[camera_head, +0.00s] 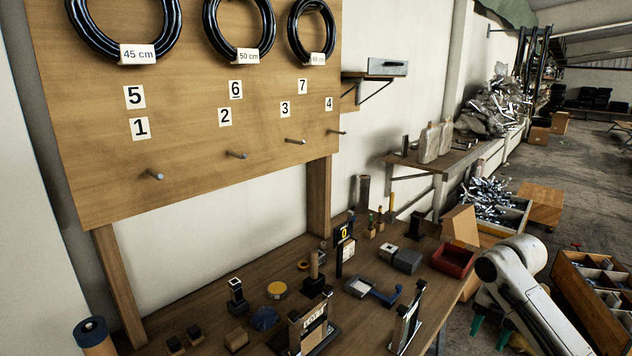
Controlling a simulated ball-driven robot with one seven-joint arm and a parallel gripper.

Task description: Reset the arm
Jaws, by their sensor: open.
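Part of my white arm (522,285) shows at the lower right, beside the right end of the wooden workbench (436,290). A rounded joint is at its top, and a link slopes down to the right and leaves the bottom edge of the picture. I see nothing held.
A wooden board (190,85) with black coils and pegs stands behind the workbench. Tools, blocks and a dark red tray (453,261) crowd the bench. A partitioned wooden crate (590,300) is right of my arm. Grey floor (560,165) is open farther back.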

